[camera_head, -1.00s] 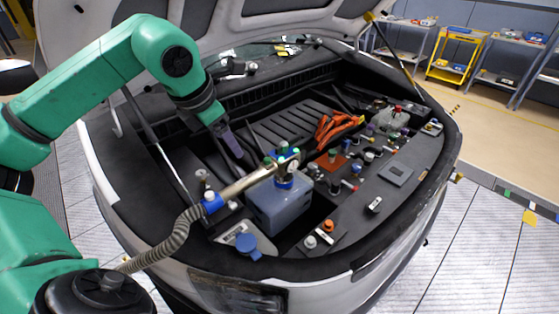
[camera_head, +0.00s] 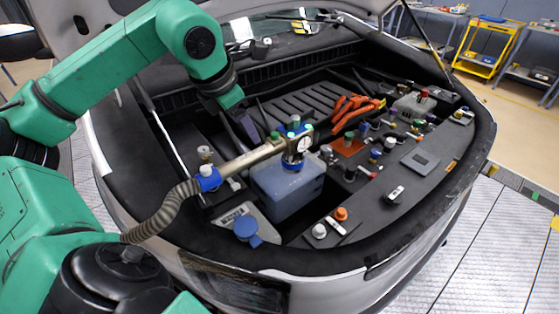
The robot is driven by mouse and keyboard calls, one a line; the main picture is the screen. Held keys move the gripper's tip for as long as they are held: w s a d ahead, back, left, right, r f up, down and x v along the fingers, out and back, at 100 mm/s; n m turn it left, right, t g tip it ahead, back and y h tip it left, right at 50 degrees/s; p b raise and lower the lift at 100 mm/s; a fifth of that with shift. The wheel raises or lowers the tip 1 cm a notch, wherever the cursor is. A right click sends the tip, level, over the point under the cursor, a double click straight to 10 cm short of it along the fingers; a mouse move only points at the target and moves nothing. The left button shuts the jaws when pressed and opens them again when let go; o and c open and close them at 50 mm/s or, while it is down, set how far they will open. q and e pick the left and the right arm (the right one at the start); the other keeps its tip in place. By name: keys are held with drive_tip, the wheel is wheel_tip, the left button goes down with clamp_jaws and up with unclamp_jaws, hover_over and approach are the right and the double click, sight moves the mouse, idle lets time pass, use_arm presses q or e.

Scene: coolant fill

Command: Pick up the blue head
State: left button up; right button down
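The blue head (camera_head: 292,163) with a round white gauge (camera_head: 304,143) and green knobs sits upright on top of the grey-blue reservoir (camera_head: 286,190) in the front bay. A beige tube (camera_head: 252,157) runs from it to the left, ending in a blue collar (camera_head: 208,179) and a ribbed grey hose (camera_head: 165,215). My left gripper (camera_head: 249,137) points down just left of the head, beside or behind the tube. Its fingertips are small and partly hidden, so I cannot tell whether it is open or touches anything. My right gripper is not in view.
A blue cap (camera_head: 246,229) lies at the bay's front left. An orange cap (camera_head: 341,213) and white cap (camera_head: 319,231) stand on the front ledge. Orange cables (camera_head: 352,108) and several small coloured fittings fill the right side. A prop rod (camera_head: 167,140) stands at left.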

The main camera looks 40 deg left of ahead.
use_arm(q)
wheel_tip(320, 180, down, 2)
drive_tip(key=shift+f+b, duration=0.2)
drive_tip(key=shift+b, duration=0.3)
drive_tip(key=p+x, duration=0.4)
drive_tip(key=x, duration=0.9)
drive_tip(key=shift+d+f, duration=0.1)
drive_tip(key=shift+f, duration=0.05)
drive_tip(key=shift+w+f, duration=0.2)
drive_tip(key=shift+f, duration=0.1)
clamp_jaws()
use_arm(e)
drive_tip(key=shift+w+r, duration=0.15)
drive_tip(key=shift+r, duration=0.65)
use_arm(q)
drive_tip(key=shift+r, duration=0.1)
